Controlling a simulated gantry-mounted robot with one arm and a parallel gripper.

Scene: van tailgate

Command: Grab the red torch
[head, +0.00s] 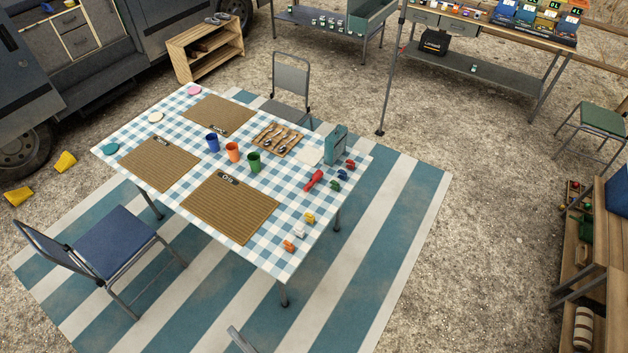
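The red torch (314,180) lies on the blue-and-white checked tablecloth of the table (270,222), toward its right side. It lies at a slant, left of a dark green clip-like item (335,187). A teal box-shaped item (336,145) stands upright behind it. My gripper is not in view, so its state and its place relative to the torch are hidden.
Blue (212,142), orange (233,152) and green (254,162) cups stand left of the torch, near a cutlery tray (278,140). Small coloured clips line the table's right edge. Chairs stand at the back (291,85) and left (104,243). The striped mat's right side is clear.

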